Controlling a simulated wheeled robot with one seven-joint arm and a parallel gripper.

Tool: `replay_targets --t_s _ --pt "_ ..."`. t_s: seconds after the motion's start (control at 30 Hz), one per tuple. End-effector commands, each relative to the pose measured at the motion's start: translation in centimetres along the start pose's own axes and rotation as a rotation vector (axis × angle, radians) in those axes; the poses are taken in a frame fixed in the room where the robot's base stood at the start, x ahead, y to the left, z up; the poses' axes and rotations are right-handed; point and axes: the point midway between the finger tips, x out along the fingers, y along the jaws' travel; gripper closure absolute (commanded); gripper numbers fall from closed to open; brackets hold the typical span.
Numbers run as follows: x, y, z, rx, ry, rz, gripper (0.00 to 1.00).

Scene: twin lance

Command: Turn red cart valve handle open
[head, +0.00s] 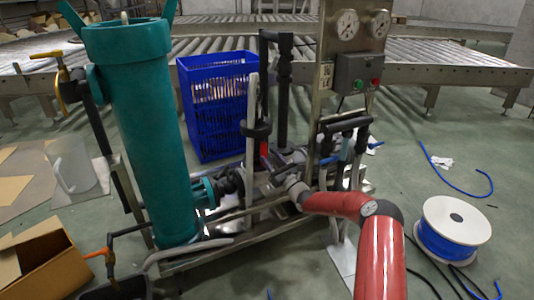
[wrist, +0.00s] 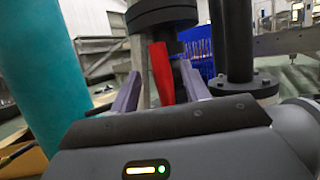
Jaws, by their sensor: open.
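The red valve handle (wrist: 161,74) hangs below a dark round flange (wrist: 160,14) in the wrist view. In the head view the red handle (head: 264,150) is a small upright strip on the cart's dark piping, partly hidden. My gripper (wrist: 160,69) is open, with one grey-purple finger on each side of the handle. A gap shows between the left finger and the handle. The right finger looks closer, and I cannot tell whether it touches. In the head view my gripper is small and blends with the pipework behind my red arm.
A tall teal cylinder (head: 148,130) stands left of the valve. A dark vertical pipe (wrist: 237,40) rises close to the right of my gripper. A blue crate (head: 218,110) is behind the cart. A gauge panel (head: 350,55) stands at right. A blue cable spool (head: 450,235) sits on the floor.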

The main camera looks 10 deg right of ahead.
Motion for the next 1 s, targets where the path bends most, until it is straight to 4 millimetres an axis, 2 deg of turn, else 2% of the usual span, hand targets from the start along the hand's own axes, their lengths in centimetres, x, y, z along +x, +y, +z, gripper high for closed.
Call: replay_targets --t_s 0.1,0.23,0.67,0.77,0.87,0.9,1.0 --pt "-2.0 -0.1 0.1 0.001 0.001 -0.001 0.54" --pt "-3.2 -0.1 0.1 -0.001 -0.001 -0.001 0.54" --pt "-3.2 0.5 0.5 -0.012 0.001 0.019 0.54" --pt "-2.0 2.9 2.2 -0.062 0.012 0.109 0.54" --pt "-0.6 7.5 5.1 -0.163 0.039 0.278 0.54" --pt "-0.3 9.8 6.3 -0.216 0.054 0.362 0.54" --pt "-0.3 15.2 9.2 -0.356 0.095 0.574 0.54"
